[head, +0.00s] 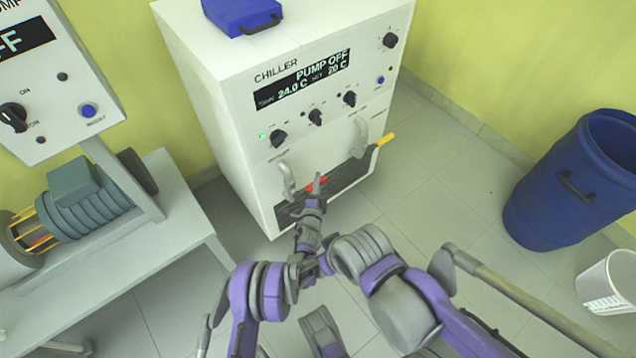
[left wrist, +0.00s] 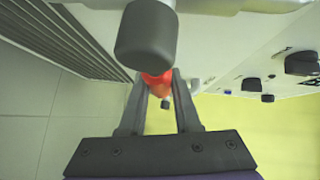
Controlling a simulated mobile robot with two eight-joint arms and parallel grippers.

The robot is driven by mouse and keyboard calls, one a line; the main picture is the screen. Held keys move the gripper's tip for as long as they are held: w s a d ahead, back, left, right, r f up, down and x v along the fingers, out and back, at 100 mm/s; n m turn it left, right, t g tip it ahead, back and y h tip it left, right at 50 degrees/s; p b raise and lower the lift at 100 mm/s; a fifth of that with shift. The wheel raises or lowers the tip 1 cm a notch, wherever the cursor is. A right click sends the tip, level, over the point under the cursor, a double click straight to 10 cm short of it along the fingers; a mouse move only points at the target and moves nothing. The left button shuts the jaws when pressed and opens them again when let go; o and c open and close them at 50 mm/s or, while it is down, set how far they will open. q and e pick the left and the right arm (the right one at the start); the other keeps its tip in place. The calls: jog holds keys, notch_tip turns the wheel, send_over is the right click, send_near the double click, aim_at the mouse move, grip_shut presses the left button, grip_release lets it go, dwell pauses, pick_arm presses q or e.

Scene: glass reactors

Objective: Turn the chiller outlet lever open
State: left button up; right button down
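The chiller (head: 240,130) is a white cabinet whose display reads PUMP OFF. Low on its front, a red lever (head: 316,184) shows beside the left grey curved fitting (head: 287,182). A yellow lever (head: 386,140) sticks out by the right fitting (head: 361,136). The labels there are too small to tell which is the outlet. My left gripper (head: 317,186) is at the red lever. In the left wrist view, its two fingers (left wrist: 161,88) stand apart on either side of the red lever (left wrist: 158,81); a firm grip does not show. My right gripper is not recognisable in the head view.
A dark grey rounded cylinder (left wrist: 147,36) hangs close above the fingers in the left wrist view. A bench (head: 172,245) with a motor stands left of the chiller.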

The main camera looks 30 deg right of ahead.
pick_arm(q)
grip_shut()
dwell(0.9)
jog(key=shift+a, duration=0.1)
